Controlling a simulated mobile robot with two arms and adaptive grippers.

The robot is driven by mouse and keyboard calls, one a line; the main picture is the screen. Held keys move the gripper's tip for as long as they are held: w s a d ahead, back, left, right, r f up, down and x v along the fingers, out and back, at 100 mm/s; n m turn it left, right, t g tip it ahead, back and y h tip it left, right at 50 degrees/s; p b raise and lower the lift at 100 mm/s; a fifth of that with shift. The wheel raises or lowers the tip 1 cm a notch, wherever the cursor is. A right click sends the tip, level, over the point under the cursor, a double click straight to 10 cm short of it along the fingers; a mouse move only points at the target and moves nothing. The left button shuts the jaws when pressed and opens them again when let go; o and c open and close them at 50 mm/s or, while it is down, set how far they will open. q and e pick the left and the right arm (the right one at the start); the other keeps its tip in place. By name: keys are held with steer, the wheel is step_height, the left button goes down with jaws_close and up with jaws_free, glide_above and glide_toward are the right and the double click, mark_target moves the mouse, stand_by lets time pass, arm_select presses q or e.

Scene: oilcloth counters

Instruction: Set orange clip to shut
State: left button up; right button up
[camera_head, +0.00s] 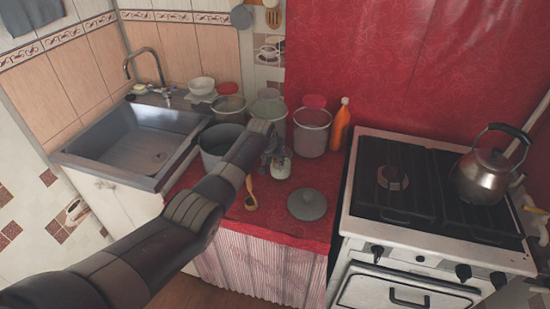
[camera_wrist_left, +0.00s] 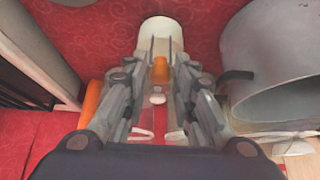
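A small orange piece, which looks like the orange clip (camera_wrist_left: 160,70), shows between my left fingers in the left wrist view. Behind it is a pale, round-topped jar (camera_wrist_left: 161,32); the jar also shows on the counter in the head view (camera_head: 281,166). My left gripper (camera_wrist_left: 161,48) has its two fingertips parted by a narrow gap, with the orange piece in line with it. I cannot tell whether the fingers touch it. In the head view my left gripper (camera_head: 270,147) is beside and above the jar and hides the clip. My right gripper is not in view.
A grey pot (camera_head: 218,146) stands left of the jar. A grey lid (camera_head: 307,204) and a wooden spoon (camera_head: 250,195) lie in front. Canisters (camera_head: 312,135) and an orange bottle (camera_head: 341,124) stand behind. A stove (camera_head: 405,222) with a kettle (camera_head: 486,175) is at right, a sink (camera_head: 135,145) at left.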

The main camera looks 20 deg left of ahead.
arm_select(q)
steer(key=shift+s+r, duration=0.1)
steer(key=shift+s, duration=0.05)
steer(key=v, duration=1.1)
steer(key=shift+s+r, duration=0.15)
steer(key=shift+r, duration=0.2)
